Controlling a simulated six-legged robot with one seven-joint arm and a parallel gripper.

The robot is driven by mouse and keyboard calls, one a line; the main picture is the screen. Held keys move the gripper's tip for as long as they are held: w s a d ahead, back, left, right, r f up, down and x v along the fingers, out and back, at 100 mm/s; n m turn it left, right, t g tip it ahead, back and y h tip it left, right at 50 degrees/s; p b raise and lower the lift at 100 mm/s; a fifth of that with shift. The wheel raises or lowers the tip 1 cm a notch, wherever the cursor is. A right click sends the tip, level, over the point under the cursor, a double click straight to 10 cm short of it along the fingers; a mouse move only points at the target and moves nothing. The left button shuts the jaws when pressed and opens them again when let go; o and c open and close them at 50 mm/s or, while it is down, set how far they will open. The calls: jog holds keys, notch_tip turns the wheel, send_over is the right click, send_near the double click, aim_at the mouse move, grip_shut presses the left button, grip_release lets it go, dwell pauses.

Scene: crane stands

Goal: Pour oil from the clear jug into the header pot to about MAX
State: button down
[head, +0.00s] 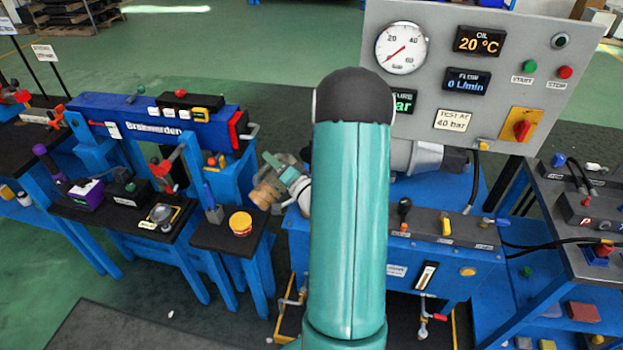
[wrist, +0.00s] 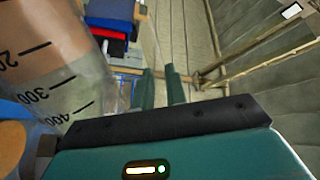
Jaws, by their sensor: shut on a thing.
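My gripper (head: 287,170) is left of my teal arm in the head view, shut on the clear jug (head: 266,192). In the wrist view its two fingers (wrist: 162,85) show at the centre. The jug (wrist: 50,70) fills the left side there, with black marks 200, 300 and 400; it looks tilted, with an amber tint. The finger contact and the jug's mouth are not clear. I cannot identify the header pot or its MAX mark; my arm hides part of the blue rig.
A blue rig with a grey gauge panel (head: 445,110) stands behind my arm. A small sight gauge (head: 425,275) is on its front. A yellow round object (head: 241,223) sits on a black-topped stand to the left. Blue benches are on both sides. Green floor (head: 50,265) is open at lower left.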

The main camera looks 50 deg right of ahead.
aim_at(268, 181)
jog(key=shift+s+d+r+m+h, duration=0.15)
jog(key=shift+d+r+m+h, duration=0.25)
jog(key=shift+d+r+m, duration=0.65)
dwell(1.9)
jog(key=a+f+n, duration=0.2)
jog(key=a+f+n+y, duration=0.1)
jog(key=shift+w+a+f+n, duration=0.2)
jog(key=shift+w+f+n, duration=0.15)
jog(key=shift+w, duration=0.05)
jog(key=shift+s, duration=0.1)
jog(key=shift+a+f+n, duration=0.4)
jog(key=shift+f+n, duration=0.35)
jog(key=shift+n, duration=0.15)
jog(key=w+a+f+n+g+y, duration=0.1)
jog(key=a+f+n, duration=0.6)
jog(key=f+n, duration=0.3)
jog(key=shift+w+a+f+g, duration=0.2)
jog(key=shift+w+f+g, duration=0.2)
jog(key=shift+f, duration=0.3)
